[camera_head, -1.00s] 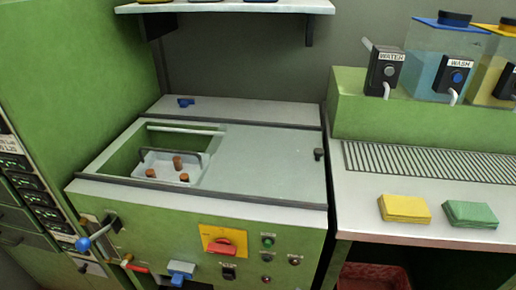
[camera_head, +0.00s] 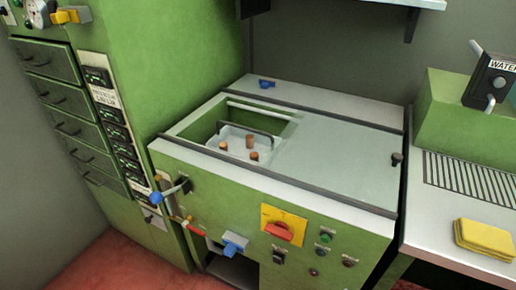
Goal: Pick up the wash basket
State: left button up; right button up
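The wash basket (camera_head: 232,134) is a light, shallow tray with a dark raised handle (camera_head: 262,131). It sits inside the open well on the left of the green machine's top (camera_head: 340,160). Several brown cork stoppers (camera_head: 250,142) stand in it. The well's near rim hides the basket's lower part. Neither of my grippers is in view.
A sliding lid covers the right of the machine's top. A green cabinet with drawers (camera_head: 65,125) stands left. A blue-knobbed lever (camera_head: 157,198) and a red switch (camera_head: 279,232) are on the front. A counter with a yellow cloth (camera_head: 485,238) stands right.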

aim_at(269, 146)
jog(key=i+j+u, duration=0.1)
jog(key=j, duration=0.3)
jog(key=i+j+u, duration=0.1)
jog(key=i+j, duration=0.45)
jog(key=j, duration=0.2)
jog(key=k+u, duration=0.05)
